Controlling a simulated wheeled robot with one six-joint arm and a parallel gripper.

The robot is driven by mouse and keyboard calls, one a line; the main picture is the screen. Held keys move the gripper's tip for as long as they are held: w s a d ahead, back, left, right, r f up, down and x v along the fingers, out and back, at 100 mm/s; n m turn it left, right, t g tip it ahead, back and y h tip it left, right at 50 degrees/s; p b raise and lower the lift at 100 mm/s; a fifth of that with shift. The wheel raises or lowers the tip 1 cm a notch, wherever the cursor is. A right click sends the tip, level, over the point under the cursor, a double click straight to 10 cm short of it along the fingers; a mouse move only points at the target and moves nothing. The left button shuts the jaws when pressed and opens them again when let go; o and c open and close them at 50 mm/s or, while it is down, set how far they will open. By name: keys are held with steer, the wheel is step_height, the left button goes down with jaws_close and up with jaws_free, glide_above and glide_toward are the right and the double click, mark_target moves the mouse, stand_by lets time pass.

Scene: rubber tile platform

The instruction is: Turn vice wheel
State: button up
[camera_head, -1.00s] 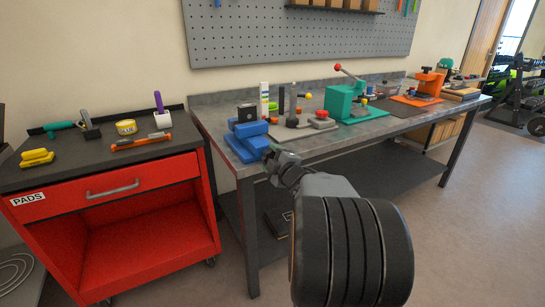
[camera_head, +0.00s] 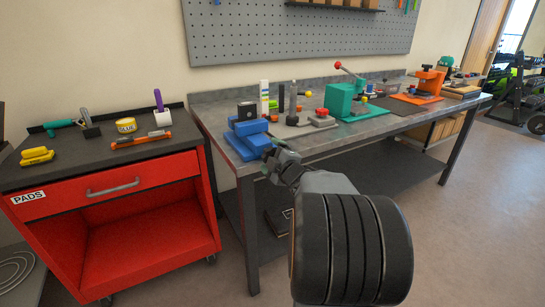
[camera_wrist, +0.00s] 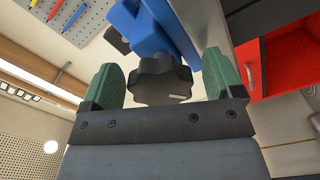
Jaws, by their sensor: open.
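The blue vice (camera_head: 247,137) stands at the left end of the grey workbench, with a dark block held at its top. Its black lobed wheel (camera_wrist: 162,80) shows in the wrist view, in front of the blue vice body (camera_wrist: 150,28). My gripper (camera_wrist: 164,85) is open, with one green finger on each side of the wheel. A gap shows between the left finger and the wheel; the right finger is close to the wheel's edge, and I cannot tell if it touches. In the head view my gripper (camera_head: 270,160) is at the vice's front, and it hides the wheel there.
The workbench (camera_head: 330,148) also carries a teal press (camera_head: 342,100) and an orange tool (camera_head: 428,82) farther right. A red cart (camera_head: 110,185) with hand tools on top stands to the left.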

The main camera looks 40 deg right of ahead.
steer(key=shift+s, duration=0.1)
steer(key=s+a+p, duration=0.1)
steer(key=s, duration=1.2)
steer(key=shift+s+a+p, duration=0.3)
steer(key=shift+a+p, duration=0.1)
